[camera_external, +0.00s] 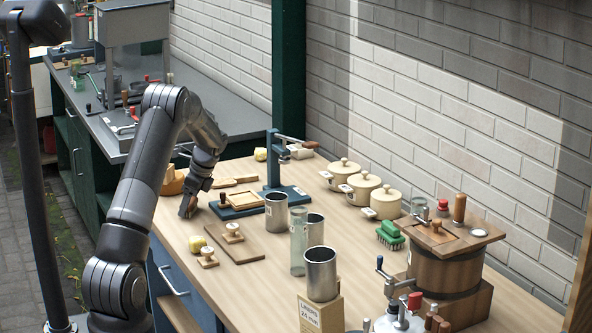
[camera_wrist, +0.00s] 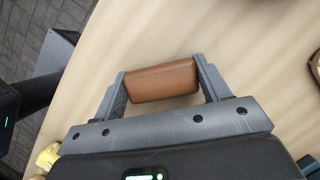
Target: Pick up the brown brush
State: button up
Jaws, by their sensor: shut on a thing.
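The brown brush (camera_wrist: 160,81) is between the two grey fingers of my gripper (camera_external: 188,208) in the wrist view. It shows as a smooth brown block with rounded edges, lying crosswise, and both fingers touch its ends. I cannot see any bristles. In the external view my gripper points down at the left edge of the wooden table, and the brush is mostly hidden there. I cannot tell whether the brush touches the table top.
A blue press (camera_external: 283,170) stands just right of my gripper on the wooden table (camera_external: 262,262). Metal cups (camera_external: 277,214), a green brush (camera_external: 391,236), lidded pots (camera_external: 362,188) and a wooden churn (camera_external: 445,265) stand further right. A yellow lump (camera_external: 197,243) lies nearer the front.

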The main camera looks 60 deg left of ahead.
jog(key=c, duration=0.3)
